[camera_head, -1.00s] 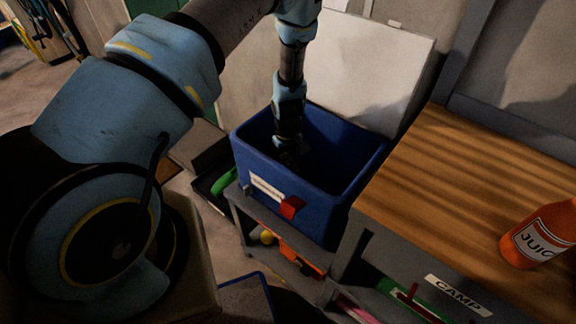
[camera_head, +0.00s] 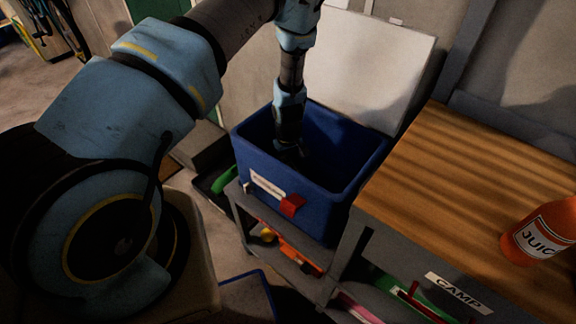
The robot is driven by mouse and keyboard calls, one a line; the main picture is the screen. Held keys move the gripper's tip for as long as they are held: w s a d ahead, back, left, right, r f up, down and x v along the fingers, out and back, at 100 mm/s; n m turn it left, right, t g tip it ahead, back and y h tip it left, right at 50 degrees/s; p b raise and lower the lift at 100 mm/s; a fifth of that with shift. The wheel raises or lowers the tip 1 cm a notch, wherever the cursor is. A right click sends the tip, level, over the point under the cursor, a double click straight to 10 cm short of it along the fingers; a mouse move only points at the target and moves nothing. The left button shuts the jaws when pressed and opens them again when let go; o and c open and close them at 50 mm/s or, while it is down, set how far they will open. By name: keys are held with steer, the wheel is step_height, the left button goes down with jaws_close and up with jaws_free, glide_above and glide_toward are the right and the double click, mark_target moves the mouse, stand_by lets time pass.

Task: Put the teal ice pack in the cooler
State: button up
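The cooler (camera_head: 345,199) is a deep blue box with a red latch on its front and a white lid (camera_head: 372,70) standing open behind it. It sits on a grey shelf unit. My arm reaches down into it from above, and my gripper (camera_head: 291,152) is inside the cooler's opening near its left side. The fingers are dark and partly hidden by the cooler's front wall and shadow, so I cannot tell whether they are open or shut. I do not see the teal ice pack in this view; the cooler's floor is dark and mostly hidden.
A wooden-topped bench (camera_head: 450,180) stands right of the cooler, with an orange juice bottle (camera_head: 541,232) on it. A shelf labelled CAMP (camera_head: 458,293) is below. The cooler's walls and raised lid surround my gripper closely. Bare floor shows at the left.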

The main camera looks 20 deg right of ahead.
steer(key=shift+r, duration=0.6)
step_height(320, 180, up, 12)
steer(key=b, duration=0.1)
steer(key=shift+f, duration=0.25)
